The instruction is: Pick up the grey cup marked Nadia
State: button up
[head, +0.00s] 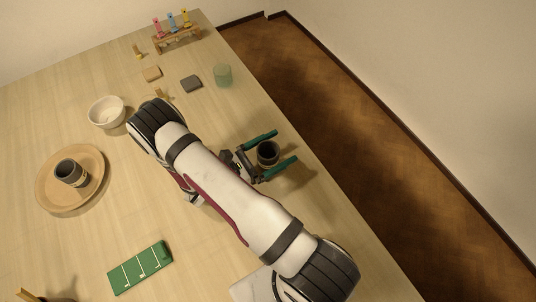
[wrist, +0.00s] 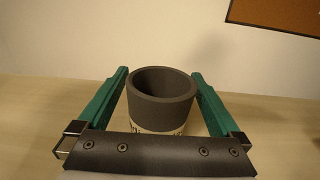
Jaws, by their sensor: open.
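A dark grey cup (head: 268,153) stands upright on the table near its right edge. My gripper (head: 286,147) is open, with its green fingers on either side of this cup. In the wrist view the same cup (wrist: 161,97) sits between the two fingers of my gripper (wrist: 162,75), with a small gap showing on each side. A pale band with dark marks shows low on the cup, but the name cannot be read. A second dark grey cup (head: 70,173) with a pale band stands on the round wooden tray (head: 97,184) at the left.
A white bowl (head: 107,113) stands left of my arm. A green board (head: 140,268) lies at the front. A greenish glass (head: 222,75), a grey block (head: 191,84) and a rack with coloured items (head: 177,37) are farther back. The table's right edge is close to the gripper.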

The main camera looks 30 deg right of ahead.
jog(key=shift+d, duration=0.2)
jog(key=c, duration=1.5)
jog(key=shift+r, duration=0.15)
